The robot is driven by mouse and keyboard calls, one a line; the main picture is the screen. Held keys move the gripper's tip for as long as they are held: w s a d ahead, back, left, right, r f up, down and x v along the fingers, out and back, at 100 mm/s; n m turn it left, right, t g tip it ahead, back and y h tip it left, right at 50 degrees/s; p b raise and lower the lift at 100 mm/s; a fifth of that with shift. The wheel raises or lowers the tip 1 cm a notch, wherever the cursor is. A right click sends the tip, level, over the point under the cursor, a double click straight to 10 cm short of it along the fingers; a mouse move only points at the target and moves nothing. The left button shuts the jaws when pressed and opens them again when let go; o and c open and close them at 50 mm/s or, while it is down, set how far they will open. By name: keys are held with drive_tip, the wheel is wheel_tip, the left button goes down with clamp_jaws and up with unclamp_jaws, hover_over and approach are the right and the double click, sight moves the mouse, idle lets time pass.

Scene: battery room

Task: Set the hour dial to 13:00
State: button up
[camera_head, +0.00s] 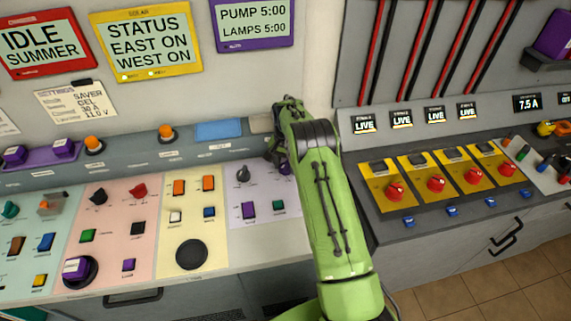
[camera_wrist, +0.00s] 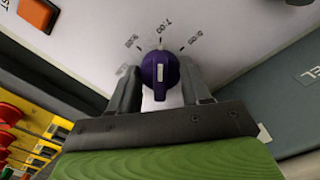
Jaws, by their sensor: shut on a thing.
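The hour dial is a round purple knob (camera_wrist: 160,70) with a white bar, in the middle of the wrist view. Time labels stand around it: one above seems to read 7:00, and those at left and right are hard to read. The white bar runs nearly upright in the picture; which end points is unclear. My gripper (camera_wrist: 159,82) has a dark finger on each side of the knob and is shut on it. In the head view a sliver of the purple dial (camera_head: 286,168) shows beside my gripper (camera_head: 280,157), on the lilac panel; my arm hides the rest.
A purple-framed display (camera_head: 253,22) reads PUMP 5:00, LAMPS 5:00. A dark grey knob (camera_head: 243,174), a purple button (camera_head: 249,210) and a green button (camera_head: 279,206) share the lilac panel. Red knobs on yellow plates (camera_head: 436,184) stand on the right-hand console.

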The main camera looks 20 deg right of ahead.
drive_tip(key=shift+n, duration=0.3)
drive_tip(key=n+b, duration=0.1)
drive_tip(key=n, duration=0.2)
drive_tip(key=n+b, duration=0.1)
drive_tip(key=n, duration=0.2)
drive_tip(key=shift+n, duration=0.3)
drive_tip(key=n, duration=0.3)
drive_tip(key=shift+n, duration=0.3)
drive_tip(key=n, duration=0.4)
drive_tip(key=shift+b, duration=0.4)
drive_tip(key=n, duration=0.7)
drive_tip(key=shift+w+d+r+b, duration=0.1)
drive_tip(key=shift+b, duration=0.25)
drive_tip(key=n, duration=0.4)
drive_tip(key=shift+n, duration=0.7)
drive_tip(key=o, duration=1.1)
